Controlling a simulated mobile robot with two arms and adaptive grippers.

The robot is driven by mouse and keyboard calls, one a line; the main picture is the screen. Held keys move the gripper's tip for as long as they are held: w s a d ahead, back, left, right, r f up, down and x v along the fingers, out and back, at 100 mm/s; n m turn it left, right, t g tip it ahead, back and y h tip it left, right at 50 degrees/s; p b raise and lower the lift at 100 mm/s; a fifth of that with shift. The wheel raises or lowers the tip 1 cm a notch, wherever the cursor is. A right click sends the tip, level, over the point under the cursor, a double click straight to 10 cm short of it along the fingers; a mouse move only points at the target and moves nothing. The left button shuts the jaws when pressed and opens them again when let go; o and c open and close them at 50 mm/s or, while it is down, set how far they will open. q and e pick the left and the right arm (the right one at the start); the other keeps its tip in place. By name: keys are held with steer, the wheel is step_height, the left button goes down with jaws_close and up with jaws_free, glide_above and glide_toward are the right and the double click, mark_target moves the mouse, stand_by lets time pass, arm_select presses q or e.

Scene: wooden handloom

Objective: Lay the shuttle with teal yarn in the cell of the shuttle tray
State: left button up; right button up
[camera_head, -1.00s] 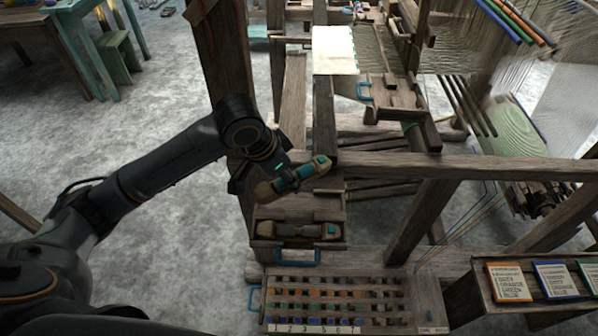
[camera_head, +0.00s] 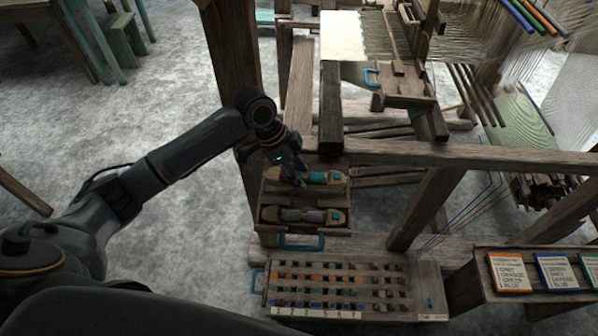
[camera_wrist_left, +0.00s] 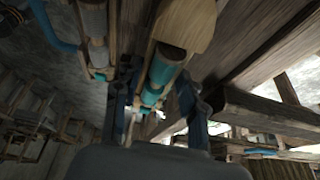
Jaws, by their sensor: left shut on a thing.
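The shuttle with teal yarn (camera_head: 320,178) is a pale wooden shuttle lying lengthwise at the back cell of the shuttle tray (camera_head: 276,229). My left gripper (camera_head: 299,178) is shut on it from above, near its middle. I cannot tell whether the shuttle touches the cell floor. In the wrist view the teal-yarn shuttle (camera_wrist_left: 163,68) shows between the two fingers. A second shuttle with greyish yarn and a teal end mark (camera_head: 302,215) lies in the front cell. My right gripper is not in view.
A blue handle (camera_head: 302,242) is on the tray's front. A rack of small coloured pegs (camera_head: 345,287) stands nearer. A loom post (camera_head: 234,75) rises behind left, and a beam (camera_head: 450,155) runs to the right. Labelled cards (camera_head: 511,271) sit at the right.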

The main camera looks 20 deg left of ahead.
arm_select(q)
steer(key=shift+f, duration=0.35)
steer(key=shift+f, duration=0.1)
steer(key=shift+f+b, duration=0.5)
steer(key=shift+f, duration=1.05)
steer(key=o, duration=1.3)
steer(key=v, duration=1.2)
